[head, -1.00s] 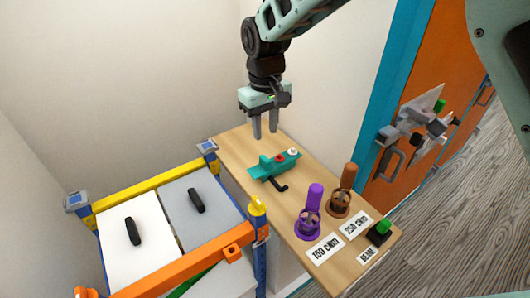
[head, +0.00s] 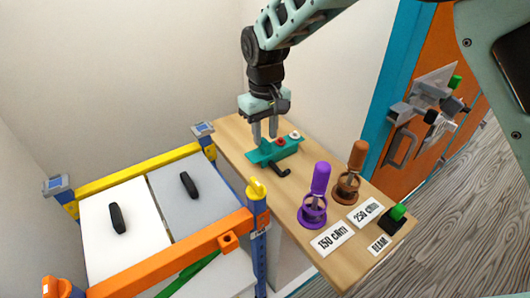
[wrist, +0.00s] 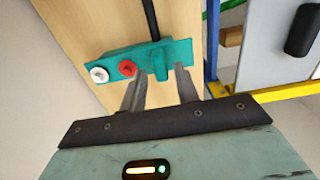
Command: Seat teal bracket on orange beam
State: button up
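The teal bracket (head: 277,150) lies on the wooden shelf in the head view, with a red knob and a white knob along it and a black handle sticking out. It also shows in the wrist view (wrist: 106,66). My gripper (head: 265,138) is just above it, pointing down. In the wrist view my gripper (wrist: 160,76) is open, its fingers apart on either side of the bracket's raised tab; contact cannot be told. The orange beam (head: 170,255) runs across the front of the locker frame and carries a small orange block (head: 228,240).
A purple-handled tool (head: 320,180) and a brown-handled tool (head: 357,156) stand on the shelf (head: 310,255), near printed labels and a black block with a green top (head: 395,218). A yellow beam (head: 130,174) and blue posts edge the lidded lockers. An orange door stands right.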

jog(key=shift+f, duration=0.75)
grip_shut()
notch_tip(320, 180, up, 7)
jog(key=p, duration=0.7)
jog(key=shift+r, duration=0.2)
jog(key=shift+f, duration=0.2)
